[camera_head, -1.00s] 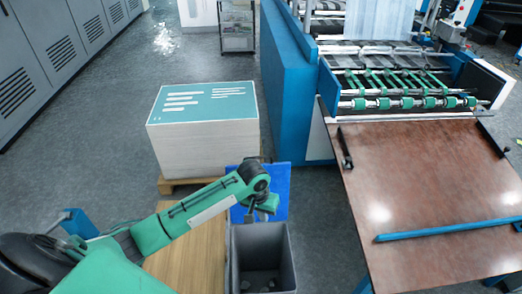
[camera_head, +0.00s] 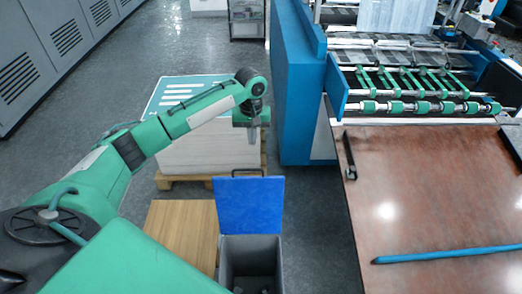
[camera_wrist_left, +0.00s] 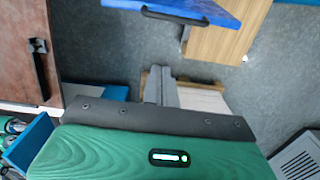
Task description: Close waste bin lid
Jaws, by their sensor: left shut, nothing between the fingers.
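The grey waste bin (camera_head: 227,262) stands at the bottom middle of the head view, with its top open and some dark bits inside. Its blue lid (camera_head: 249,205) is open, raised at the bin's far edge. In the left wrist view the lid (camera_wrist_left: 205,10) shows at the top, with a dark handle along its edge. My left gripper (camera_head: 253,138) is shut and empty, pointing down beyond the lid in the head view and apart from it. Its fingers (camera_wrist_left: 164,88) also show in the wrist view. My right gripper is not in view.
A wooden-topped block (camera_head: 180,230) stands left of the bin. A paper stack (camera_head: 190,153) on a pallet (camera_head: 200,182) is behind my left gripper. The blue machine (camera_head: 300,90) and brown table (camera_head: 430,190) stand to the right. Grey floor is open at far left.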

